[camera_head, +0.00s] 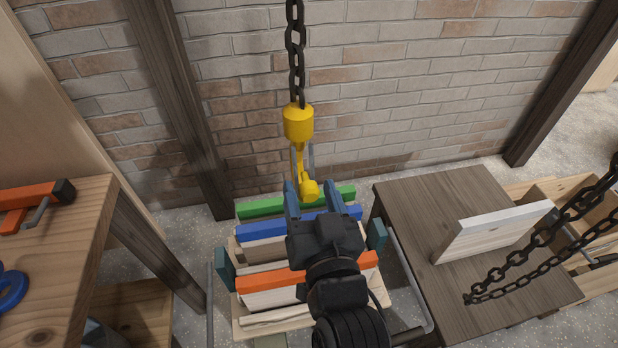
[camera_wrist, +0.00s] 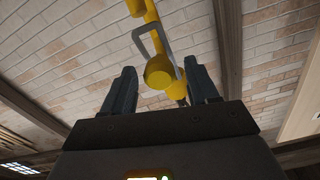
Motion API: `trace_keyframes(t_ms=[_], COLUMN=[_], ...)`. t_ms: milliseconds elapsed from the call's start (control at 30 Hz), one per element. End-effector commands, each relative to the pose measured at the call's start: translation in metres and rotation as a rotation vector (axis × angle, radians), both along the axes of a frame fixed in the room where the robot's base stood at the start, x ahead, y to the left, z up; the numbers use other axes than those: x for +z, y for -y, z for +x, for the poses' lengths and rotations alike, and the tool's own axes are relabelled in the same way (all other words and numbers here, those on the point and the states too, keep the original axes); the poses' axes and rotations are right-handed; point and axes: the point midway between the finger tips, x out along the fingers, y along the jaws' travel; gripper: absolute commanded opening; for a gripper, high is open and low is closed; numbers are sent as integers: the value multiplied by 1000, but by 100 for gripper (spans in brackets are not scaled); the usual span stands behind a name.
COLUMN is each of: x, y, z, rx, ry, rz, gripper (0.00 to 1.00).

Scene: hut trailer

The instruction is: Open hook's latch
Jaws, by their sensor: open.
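A yellow hook (camera_head: 298,124) hangs from a dark chain (camera_head: 296,50) in front of the brick wall. Its rounded lower end and a grey metal latch (camera_wrist: 149,42) show in the wrist view, where the yellow hook (camera_wrist: 160,70) lies between and beyond my fingers. My gripper (camera_head: 305,190) is open, with its two fingers spread on either side of the hook's lower end. It also shows in the wrist view (camera_wrist: 162,88). I cannot tell whether a finger touches the hook. In the head view my gripper partly covers the latch and the hook's tip.
Below my gripper stands a rack of coloured boards, with green (camera_head: 262,206), blue (camera_head: 262,231) and orange (camera_head: 262,281) ones. A brown table (camera_head: 420,205) with a pale board (camera_head: 490,232) is at right, near another chain (camera_head: 545,243). A workbench (camera_head: 60,240) is at left.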

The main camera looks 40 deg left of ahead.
Motion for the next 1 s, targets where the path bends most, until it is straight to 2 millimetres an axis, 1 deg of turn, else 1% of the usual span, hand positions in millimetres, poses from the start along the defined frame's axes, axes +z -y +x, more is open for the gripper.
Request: trace_keyframes(t_ms=[33,100,233,567,1000], x=[2,1,0,0,0], y=[-6,-12,-20,-22,-22], z=[5,11,17,19,19], rx=[1,0,0,-1,-1], ry=[1,1,0,0,0], rz=[1,0,-1,0,0], gripper=[59,59,59,59,18])
